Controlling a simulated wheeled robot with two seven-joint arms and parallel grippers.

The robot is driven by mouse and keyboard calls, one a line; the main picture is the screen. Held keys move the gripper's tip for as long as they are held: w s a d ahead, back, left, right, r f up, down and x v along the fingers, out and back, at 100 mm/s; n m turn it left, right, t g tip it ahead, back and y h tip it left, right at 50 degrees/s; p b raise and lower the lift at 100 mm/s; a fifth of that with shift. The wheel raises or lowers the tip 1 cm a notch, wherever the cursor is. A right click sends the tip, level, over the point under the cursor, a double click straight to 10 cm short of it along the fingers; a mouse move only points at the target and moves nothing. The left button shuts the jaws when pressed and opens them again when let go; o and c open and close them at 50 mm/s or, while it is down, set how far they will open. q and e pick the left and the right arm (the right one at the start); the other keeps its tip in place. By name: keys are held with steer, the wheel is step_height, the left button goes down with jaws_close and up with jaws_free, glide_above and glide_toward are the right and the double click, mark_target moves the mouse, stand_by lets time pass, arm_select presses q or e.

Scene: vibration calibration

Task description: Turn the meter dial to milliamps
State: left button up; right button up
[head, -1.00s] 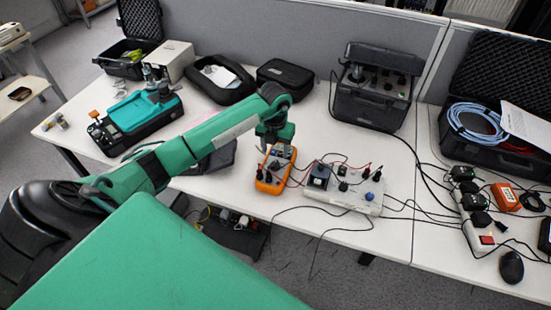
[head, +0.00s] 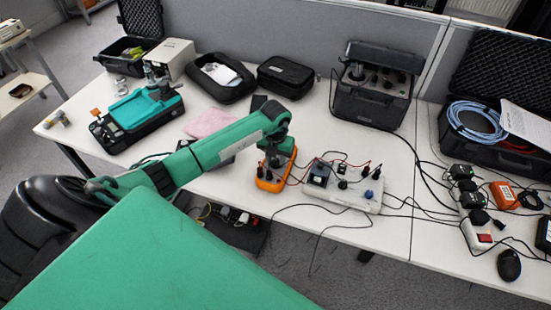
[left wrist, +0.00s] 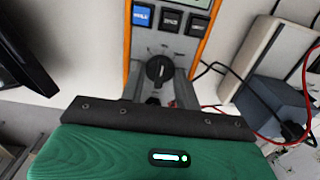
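The orange multimeter (head: 268,186) lies on the white table, its upper part covered by my left gripper in the head view. The left wrist view shows its grey face, a row of buttons (left wrist: 171,18) and the black round dial (left wrist: 159,70) with a raised knob. My left gripper (left wrist: 160,82) points down at the dial, its two grey fingers apart, one on each side of the knob. I cannot tell whether they touch it. The dial's markings are too small to read. In the head view the left gripper (head: 273,160) is over the meter. My right gripper is out of view.
A white box (head: 345,190) with knobs and leads stands right of the meter. Red and black cables run between them and across the table (head: 400,235). A pink cloth (head: 208,122) and a teal-black instrument (head: 140,115) lie to the left. Black cases stand behind.

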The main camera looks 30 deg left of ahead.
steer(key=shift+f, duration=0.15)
arm_select(q)
steer(key=m+b, duration=0.3)
steer(key=shift+a+f, duration=0.1)
steer(key=shift+f, duration=0.05)
steer(key=shift+m+b, duration=0.55)
steer(key=shift+m, duration=0.35)
steer(key=shift+m+b, duration=0.7)
steer(key=shift+m, duration=0.2)
steer(key=shift+m+b, duration=0.35)
steer(key=shift+m, duration=0.35)
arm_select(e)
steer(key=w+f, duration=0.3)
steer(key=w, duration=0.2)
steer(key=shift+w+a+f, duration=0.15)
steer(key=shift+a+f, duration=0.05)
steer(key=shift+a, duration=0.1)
arm_select(q)
steer(key=shift+r, duration=0.2)
steer(key=o, duration=1)
steer(key=shift+c, duration=0.2)
